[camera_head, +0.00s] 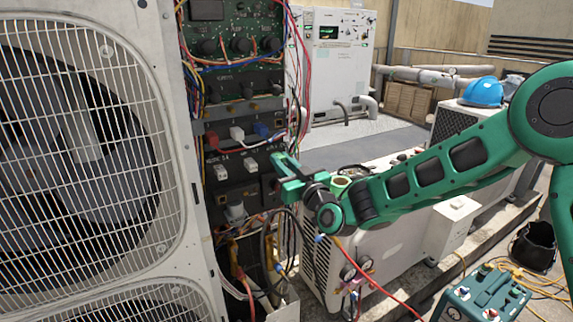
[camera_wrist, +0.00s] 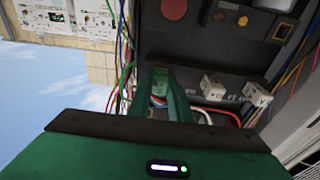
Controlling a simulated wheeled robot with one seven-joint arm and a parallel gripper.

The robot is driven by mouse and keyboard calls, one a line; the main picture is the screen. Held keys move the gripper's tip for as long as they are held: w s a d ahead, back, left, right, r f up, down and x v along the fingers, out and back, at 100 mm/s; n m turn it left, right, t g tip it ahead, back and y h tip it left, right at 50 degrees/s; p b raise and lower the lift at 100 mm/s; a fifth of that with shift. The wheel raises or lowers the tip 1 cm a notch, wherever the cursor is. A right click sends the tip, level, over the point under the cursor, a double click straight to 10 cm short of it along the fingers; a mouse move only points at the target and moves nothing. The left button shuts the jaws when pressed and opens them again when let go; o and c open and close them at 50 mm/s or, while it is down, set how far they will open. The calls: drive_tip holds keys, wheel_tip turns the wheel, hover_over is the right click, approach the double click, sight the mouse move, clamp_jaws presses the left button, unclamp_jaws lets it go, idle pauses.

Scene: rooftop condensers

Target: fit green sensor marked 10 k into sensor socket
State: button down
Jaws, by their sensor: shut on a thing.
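My gripper (camera_head: 281,174) is at the right side of the open control panel, at the height of the lower row of plugs. In the wrist view my gripper (camera_wrist: 161,92) is shut on a small green piece, the green sensor (camera_wrist: 161,81), between its fingertips. The sensor is close to the dark panel, in line with two white plugs (camera_wrist: 213,88). I cannot read its marking or tell whether it touches the panel. The sensor socket is not clearly visible; the fingers and sensor may hide it. In the head view the sensor cannot be told apart from the green fingers.
Red (camera_head: 212,141), white (camera_head: 237,133) and blue (camera_head: 262,130) plugs sit in the row above. Loose wires hang around the panel's right edge. A large fan unit (camera_head: 85,150) stands left. A white condenser (camera_head: 385,240) stands below my arm.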

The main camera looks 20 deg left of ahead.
drive_tip(key=c, duration=1.5)
unclamp_jaws()
drive_tip(key=shift+c, duration=0.2)
